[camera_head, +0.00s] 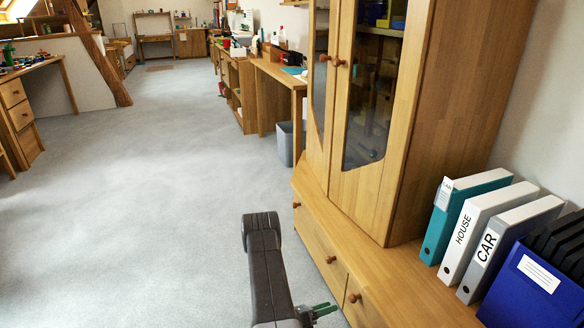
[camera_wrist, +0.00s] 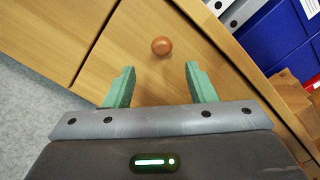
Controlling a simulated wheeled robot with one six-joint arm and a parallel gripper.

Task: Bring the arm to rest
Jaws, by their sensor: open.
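My arm reaches up from the bottom middle of the head view, over the grey floor just left of the wooden cabinet (camera_head: 415,285). My gripper (camera_head: 322,310) shows in part at the bottom, with green fingers near the cabinet's drawer fronts. In the wrist view, my gripper (camera_wrist: 160,85) is open, its two green fingers apart with nothing between them. A round wooden knob (camera_wrist: 161,46) on a drawer front (camera_wrist: 125,60) sits just beyond the fingertips, apart from them. The drawers in view look closed.
Several binders (camera_head: 482,230) and a blue box (camera_head: 530,285) stand on the cabinet ledge at right. A tall glass-door cabinet (camera_head: 440,110) rises behind my arm. A grey bin (camera_head: 286,143) stands by the desk (camera_head: 275,75). The carpet (camera_head: 150,210) at left is clear.

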